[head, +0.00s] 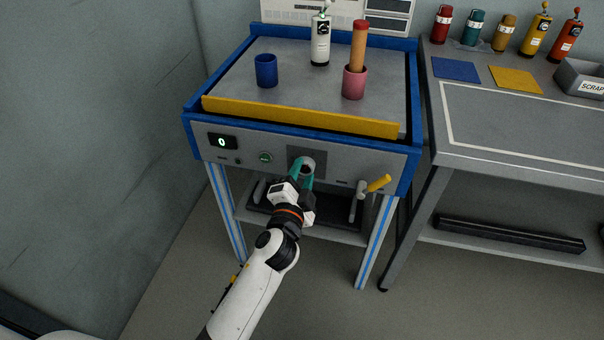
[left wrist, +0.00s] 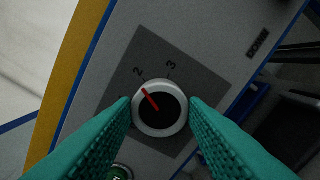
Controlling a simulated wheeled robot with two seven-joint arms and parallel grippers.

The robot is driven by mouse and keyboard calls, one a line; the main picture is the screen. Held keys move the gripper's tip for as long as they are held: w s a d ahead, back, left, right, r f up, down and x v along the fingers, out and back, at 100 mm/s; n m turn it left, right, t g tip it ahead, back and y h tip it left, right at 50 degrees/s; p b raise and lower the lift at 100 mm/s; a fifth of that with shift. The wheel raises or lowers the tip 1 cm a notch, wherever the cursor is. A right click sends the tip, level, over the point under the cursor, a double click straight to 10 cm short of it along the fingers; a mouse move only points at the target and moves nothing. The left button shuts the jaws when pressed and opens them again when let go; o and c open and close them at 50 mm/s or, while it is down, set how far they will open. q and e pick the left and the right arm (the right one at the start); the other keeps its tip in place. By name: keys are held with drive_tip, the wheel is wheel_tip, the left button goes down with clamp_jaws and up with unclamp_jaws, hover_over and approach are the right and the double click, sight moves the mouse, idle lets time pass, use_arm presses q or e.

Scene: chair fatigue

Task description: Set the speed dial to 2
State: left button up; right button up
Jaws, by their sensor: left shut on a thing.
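The speed dial (left wrist: 160,110) is a round knob with a pale rim, a black centre and a red pointer. The pointer aims up and left, close to the printed 2 and slightly left of it. The 3 stands further right. In the head view the dial (head: 308,163) sits on the dark plate of the front panel. My left gripper (head: 306,172) is shut on the dial, with its teal fingers on either side of the rim, also in the left wrist view (left wrist: 160,113). My right gripper is not in view.
The panel's display (head: 222,142) reads 0, with a green button (head: 265,157) to its right. A yellow-handled lever (head: 377,184) sticks out right of the dial. A blue cup (head: 266,70), pink cup (head: 354,83) and white bottle (head: 320,40) stand on top.

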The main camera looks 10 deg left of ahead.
use_arm(q)
drive_tip(key=o, duration=1)
drive_tip(key=shift+s, duration=0.15)
drive_tip(key=s, duration=1.1)
drive_tip(key=shift+s, duration=0.4)
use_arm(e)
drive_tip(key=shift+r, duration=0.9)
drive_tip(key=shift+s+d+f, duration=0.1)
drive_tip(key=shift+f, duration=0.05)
